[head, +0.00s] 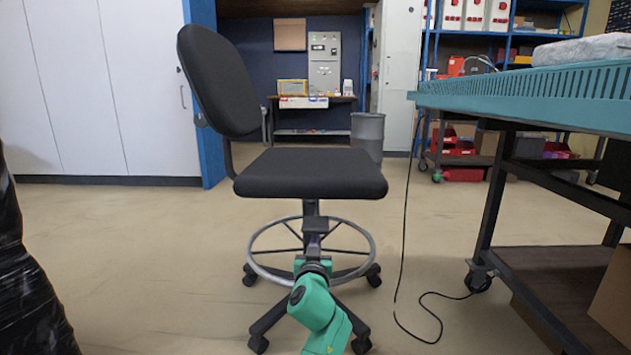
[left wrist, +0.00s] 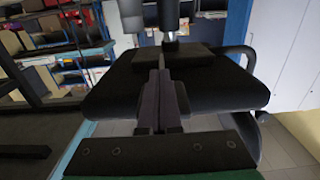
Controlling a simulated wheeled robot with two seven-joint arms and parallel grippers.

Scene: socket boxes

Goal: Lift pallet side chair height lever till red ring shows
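The chair has a black seat (head: 312,173), a tall black backrest (head: 217,80) and a grey foot ring (head: 372,250) around its column. My left gripper (head: 314,238) reaches up from below, in front of the column and under the seat. In the left wrist view the chair seat (left wrist: 225,85) lies beyond my left gripper (left wrist: 164,75), with the dark column (left wrist: 168,15) at the top. Its two fingers lie close together and look shut. I cannot make out the height lever or tell whether anything is between the fingertips. No red ring can be seen. My right gripper is out of view.
A teal-edged table (head: 530,88) on dark wheeled legs stands at the right. A black cable (head: 400,270) hangs down and lies on the floor. Black wrapped material (head: 25,290) is at the left edge. A grey bin (head: 367,135) stands behind the chair. Floor is open left of the chair.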

